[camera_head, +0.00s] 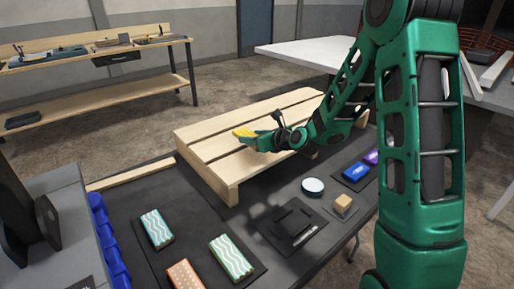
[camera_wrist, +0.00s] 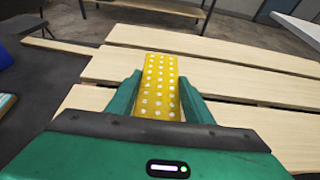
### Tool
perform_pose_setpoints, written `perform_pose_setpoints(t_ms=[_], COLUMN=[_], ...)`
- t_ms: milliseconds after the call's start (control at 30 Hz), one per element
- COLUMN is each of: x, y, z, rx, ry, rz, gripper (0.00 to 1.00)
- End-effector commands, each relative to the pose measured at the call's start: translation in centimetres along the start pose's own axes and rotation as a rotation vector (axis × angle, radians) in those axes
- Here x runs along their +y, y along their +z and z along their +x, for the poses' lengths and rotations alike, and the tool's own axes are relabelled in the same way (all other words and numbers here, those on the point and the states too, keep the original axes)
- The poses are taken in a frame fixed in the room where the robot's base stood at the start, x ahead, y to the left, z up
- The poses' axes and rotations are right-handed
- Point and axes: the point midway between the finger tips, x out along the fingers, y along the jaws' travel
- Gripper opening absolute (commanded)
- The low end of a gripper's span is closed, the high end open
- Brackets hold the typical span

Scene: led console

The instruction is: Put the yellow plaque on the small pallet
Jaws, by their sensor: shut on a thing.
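The yellow plaque (camera_wrist: 160,85) has rows of white dots and sits between the two green fingers of my gripper (camera_wrist: 160,103) in the wrist view. My gripper (camera_head: 250,138) is shut on it, and its yellow end (camera_head: 242,132) shows in the head view. The small pallet (camera_head: 207,151) is made of pale wooden slats and lies on the dark table. The plaque and gripper are over the pallet's slats (camera_wrist: 230,80). I cannot tell whether the plaque touches them.
Wavy-patterned teal blocks (camera_head: 157,229) and an orange block (camera_head: 185,276) lie at the front left. A round white-topped thing (camera_head: 313,186), a tan block (camera_head: 343,202) and a blue block (camera_head: 355,172) lie to the right of the pallet. Most of the pallet top is clear.

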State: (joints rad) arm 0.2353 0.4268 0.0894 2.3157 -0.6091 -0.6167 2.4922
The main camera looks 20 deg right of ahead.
Motion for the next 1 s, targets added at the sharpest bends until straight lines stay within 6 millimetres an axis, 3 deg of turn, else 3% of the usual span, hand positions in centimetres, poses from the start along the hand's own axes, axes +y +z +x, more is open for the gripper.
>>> perform_pose_setpoints(t_ms=[267,533,900,933,1000], x=[-1.1,-1.0,-1.1,-1.1,-1.0], y=[-1.2,-4.2,-4.5,-4.5,-4.5], z=[0.1,1.4,1.5,1.5,1.5], rx=[-0.001,0.001,-0.001,-0.001,-0.001], ry=[0.001,0.001,0.0,0.0,0.0], rz=[0.0,0.002,0.0,-0.001,-0.001], gripper=[0.19,0.19,0.19,0.49,0.65])
